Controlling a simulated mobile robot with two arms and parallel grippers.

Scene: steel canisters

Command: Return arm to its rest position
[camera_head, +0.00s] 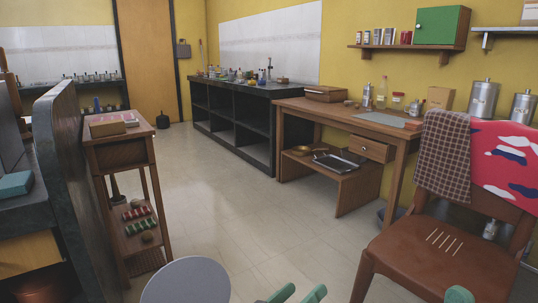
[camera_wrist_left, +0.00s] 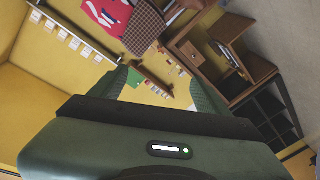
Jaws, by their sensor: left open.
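My left gripper (camera_head: 297,294) shows at the bottom edge of the head view as two green fingertips, apart and with nothing between them. In the left wrist view my left gripper (camera_wrist_left: 162,86) has its fingers spread wide and empty, with the room tilted behind them. It is clear of the furniture and touches nothing that I can see. A green rounded tip at the bottom right of the head view may be part of my right arm or gripper; too little shows to tell. Two steel canisters (camera_head: 483,100) (camera_head: 523,107) stand at the right, behind the chair.
A brown chair (camera_head: 440,257) with a checked cloth (camera_head: 440,150) and a red patterned cloth (camera_head: 503,158) stands close at right. A wooden desk (camera_head: 325,112) is beyond it. A small wooden stand (camera_head: 120,152) is at left. The floor (camera_head: 230,200) between is clear.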

